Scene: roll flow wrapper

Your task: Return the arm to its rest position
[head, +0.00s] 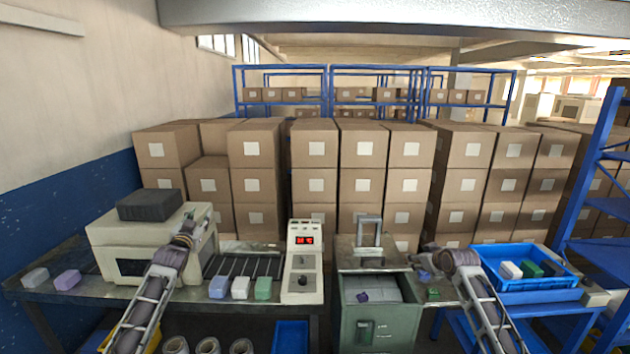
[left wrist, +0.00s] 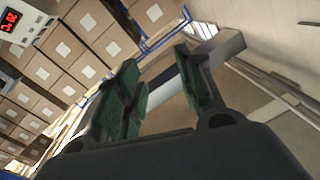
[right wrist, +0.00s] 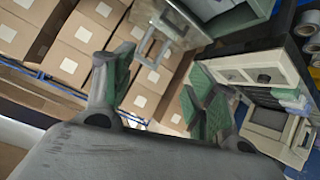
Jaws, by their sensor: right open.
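My left arm (head: 150,295) comes in from the lower left in the head view, and its gripper (head: 188,228) is raised in front of the cream wrapping machine (head: 108,236). In the left wrist view the left gripper (left wrist: 158,78) has its green-padded fingers apart with nothing between them. My right arm (head: 487,305) comes in from the lower right, and its gripper (head: 427,273) is bent inward beside the green cabinet (head: 375,326). In the right wrist view the right gripper (right wrist: 165,80) is open and empty.
A control box (head: 303,270) with a red display stands between the roller conveyor (head: 245,265) and the cabinet. A blue tray (head: 540,283) holds more blocks at right. Stacked cartons (head: 310,155) fill the back.

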